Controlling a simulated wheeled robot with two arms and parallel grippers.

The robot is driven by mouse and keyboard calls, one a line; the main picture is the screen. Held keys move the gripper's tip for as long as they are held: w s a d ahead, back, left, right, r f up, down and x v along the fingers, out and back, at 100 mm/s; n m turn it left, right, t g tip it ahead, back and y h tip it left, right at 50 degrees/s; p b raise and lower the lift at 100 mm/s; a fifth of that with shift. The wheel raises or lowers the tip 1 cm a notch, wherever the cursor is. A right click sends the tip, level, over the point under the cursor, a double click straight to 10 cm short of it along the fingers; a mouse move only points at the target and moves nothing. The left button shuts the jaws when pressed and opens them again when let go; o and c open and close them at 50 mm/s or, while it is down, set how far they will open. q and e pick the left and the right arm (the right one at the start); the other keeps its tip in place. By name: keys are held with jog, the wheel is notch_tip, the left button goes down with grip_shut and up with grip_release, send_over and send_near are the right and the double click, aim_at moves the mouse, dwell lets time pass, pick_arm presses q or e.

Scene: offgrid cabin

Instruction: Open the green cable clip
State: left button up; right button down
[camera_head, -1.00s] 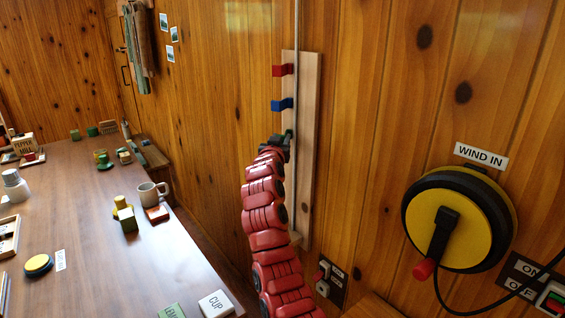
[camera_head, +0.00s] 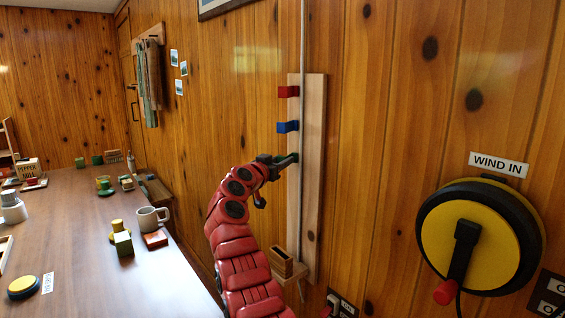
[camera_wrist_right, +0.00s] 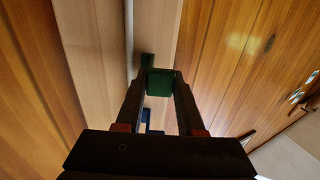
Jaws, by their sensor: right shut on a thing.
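The green cable clip (camera_head: 288,160) is on the pale wooden board (camera_head: 311,200) on the wall, below a blue clip (camera_head: 287,127) and a red clip (camera_head: 288,91). A thin grey cable (camera_head: 301,190) runs down the board past the clips. My right gripper (camera_head: 270,161) reaches the green clip from the left and is shut on it. In the right wrist view, the green clip (camera_wrist_right: 160,82) sits between the fingertips (camera_wrist_right: 160,88), beside the cable (camera_wrist_right: 129,35). The fingers partly hide the clip in the head view. My left gripper is out of view.
A small wooden holder (camera_head: 284,263) sits low at the board. A yellow and black reel (camera_head: 478,235) with a red-knobbed crank, under a WIND IN sign (camera_head: 498,165), is on the wall at right. A table (camera_head: 85,240) with a mug (camera_head: 151,219) stands at left.

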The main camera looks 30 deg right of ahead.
dwell(0.5)
jog(key=c, duration=0.5)
grip_release()
